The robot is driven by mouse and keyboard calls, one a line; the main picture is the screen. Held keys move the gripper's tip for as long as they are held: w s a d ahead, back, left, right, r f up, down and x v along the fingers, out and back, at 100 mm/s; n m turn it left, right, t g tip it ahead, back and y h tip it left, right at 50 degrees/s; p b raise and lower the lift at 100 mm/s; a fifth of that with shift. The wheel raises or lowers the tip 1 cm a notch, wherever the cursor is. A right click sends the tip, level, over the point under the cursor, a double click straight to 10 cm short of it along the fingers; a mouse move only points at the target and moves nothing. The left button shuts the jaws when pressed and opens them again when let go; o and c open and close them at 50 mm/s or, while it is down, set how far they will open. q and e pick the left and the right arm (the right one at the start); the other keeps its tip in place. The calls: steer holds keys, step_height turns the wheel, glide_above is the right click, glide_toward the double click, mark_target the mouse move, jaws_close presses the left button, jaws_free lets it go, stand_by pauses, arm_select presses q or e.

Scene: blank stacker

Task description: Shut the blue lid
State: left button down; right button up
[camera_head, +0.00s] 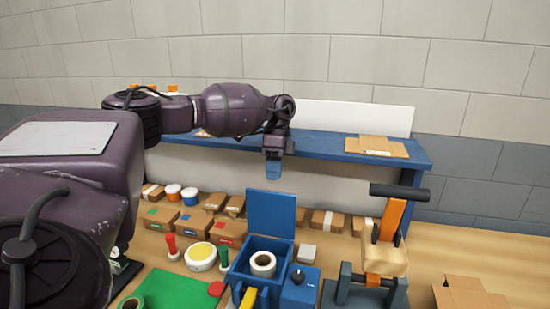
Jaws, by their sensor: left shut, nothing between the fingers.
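The blue lid (270,212) stands open and roughly upright at the back of a blue box (238,277) in the camera_head view. A white roll (263,264) shows inside the open box. My left gripper (273,170) points down above the lid, shut and empty. It appears apart from the lid's top edge, though the depth between them is hard to judge. My right gripper is not in view.
A blue shelf (330,149) runs behind, with flat cardboard (375,146) on it. An orange lever press (388,235) with a black handle stands right of the box. Several small cartons (190,228), stamps and a round yellow-topped tub (201,256) crowd the left.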

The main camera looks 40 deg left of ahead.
mark_target(272, 212)
arm_select(q)
steer(key=shift+x, duration=2.05)
